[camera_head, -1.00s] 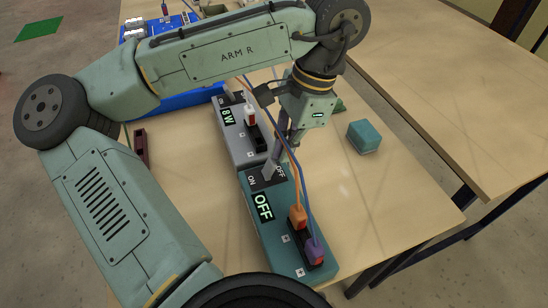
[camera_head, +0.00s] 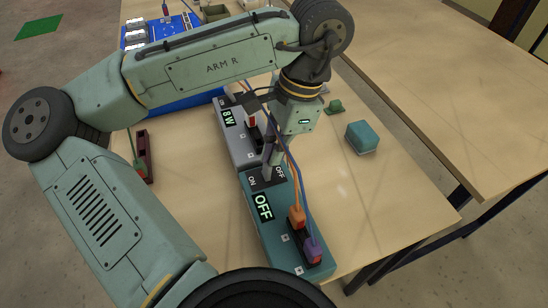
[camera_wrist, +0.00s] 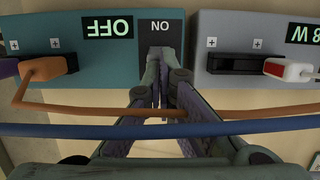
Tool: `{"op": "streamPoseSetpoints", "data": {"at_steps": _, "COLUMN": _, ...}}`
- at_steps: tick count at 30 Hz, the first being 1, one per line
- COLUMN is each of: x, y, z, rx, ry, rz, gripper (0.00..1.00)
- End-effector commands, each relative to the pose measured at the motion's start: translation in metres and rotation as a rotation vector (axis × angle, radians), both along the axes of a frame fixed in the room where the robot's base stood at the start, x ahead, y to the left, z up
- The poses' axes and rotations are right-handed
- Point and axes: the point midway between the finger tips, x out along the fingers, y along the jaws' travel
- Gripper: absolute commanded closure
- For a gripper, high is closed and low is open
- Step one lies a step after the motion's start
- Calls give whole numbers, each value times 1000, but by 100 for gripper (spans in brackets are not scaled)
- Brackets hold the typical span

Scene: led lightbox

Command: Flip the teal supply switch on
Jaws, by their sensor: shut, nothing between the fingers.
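The teal supply box (camera_head: 278,232) stands on the table, and its display (camera_head: 263,207) reads OFF. Its black switch plate (camera_head: 256,181) carries ON at the left and OFF at the right. The grey switch lever (camera_head: 267,172) is partly hidden at my gripper's tip. My gripper (camera_head: 271,158) points down at the switch end of the box, with its fingers together and empty. In the wrist view, the fingertips (camera_wrist: 160,58) are in front of the switch plate (camera_wrist: 161,16), right by the ON label; they hide the lever. I cannot tell whether they touch it.
An orange plug (camera_head: 297,214) and a purple plug (camera_head: 314,246) sit on the teal box. Their orange and blue cables cross in front of my fingers in the wrist view. A grey box (camera_head: 236,143) reading 8 W adjoins.

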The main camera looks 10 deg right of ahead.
Motion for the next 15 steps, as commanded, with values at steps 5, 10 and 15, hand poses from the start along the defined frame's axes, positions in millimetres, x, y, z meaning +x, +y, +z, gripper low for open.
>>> {"op": "streamPoseSetpoints", "data": {"at_steps": 5, "x": -1, "y": -6, "z": -3, "rx": 4, "ry": 10, "rz": -4, "gripper": 100}}
{"op": "streamPoseSetpoints", "data": {"at_steps": 10, "x": -1, "y": -7, "z": 2, "rx": 3, "ry": 10, "rz": -3, "gripper": 100}}
{"op": "streamPoseSetpoints", "data": {"at_steps": 15, "x": 0, "y": -7, "z": 19, "rx": 3, "ry": 7, "rz": -2, "gripper": 100}}
